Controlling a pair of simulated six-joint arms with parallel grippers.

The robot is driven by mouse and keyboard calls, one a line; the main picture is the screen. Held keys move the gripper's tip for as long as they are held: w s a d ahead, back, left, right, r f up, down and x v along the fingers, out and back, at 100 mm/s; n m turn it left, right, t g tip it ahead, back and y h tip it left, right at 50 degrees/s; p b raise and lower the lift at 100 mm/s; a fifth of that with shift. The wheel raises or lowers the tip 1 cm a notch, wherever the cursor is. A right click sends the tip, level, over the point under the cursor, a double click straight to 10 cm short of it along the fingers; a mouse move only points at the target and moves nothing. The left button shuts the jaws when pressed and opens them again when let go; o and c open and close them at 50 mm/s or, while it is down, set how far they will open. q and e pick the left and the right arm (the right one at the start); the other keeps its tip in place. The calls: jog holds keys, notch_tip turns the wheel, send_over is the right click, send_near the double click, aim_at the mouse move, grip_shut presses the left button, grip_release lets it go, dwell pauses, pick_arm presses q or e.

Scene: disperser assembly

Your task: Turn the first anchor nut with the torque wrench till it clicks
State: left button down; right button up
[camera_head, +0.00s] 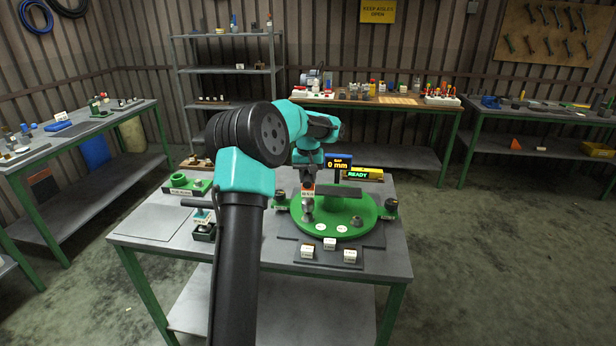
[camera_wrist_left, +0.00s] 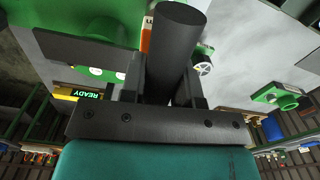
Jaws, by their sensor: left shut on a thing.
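My left gripper (camera_head: 308,170) is over the left part of the round green base (camera_head: 365,215). It is shut on a dark cylindrical bar (camera_wrist_left: 178,35), which looks like the torque wrench's handle. My own arm hides much of the grip in the head view. A grey post-like piece (camera_head: 308,208) stands below the gripper, beside an orange-and-white label. Small dark fittings stand at the base's left edge (camera_head: 279,198), front (camera_head: 356,222) and right edge (camera_head: 391,207). I cannot tell which is the first anchor nut or whether the wrench sits on it. My right gripper is out of view.
Small white blocks (camera_head: 350,256) lie at the front of the table. A green part (camera_head: 180,181) stands at the left. The table's left front (camera_head: 150,225) is clear.

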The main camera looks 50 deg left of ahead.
pick_arm(q)
jog(key=n, duration=0.4)
jog(key=shift+f, duration=0.15)
jog(key=n, duration=0.3)
jog(key=shift+f, duration=0.15)
jog(key=n, duration=0.7)
jog(key=shift+f+n, duration=0.2)
jog(key=shift+n, duration=0.2)
jog(key=shift+f, duration=1.7)
jog(key=shift+m, duration=7.5)
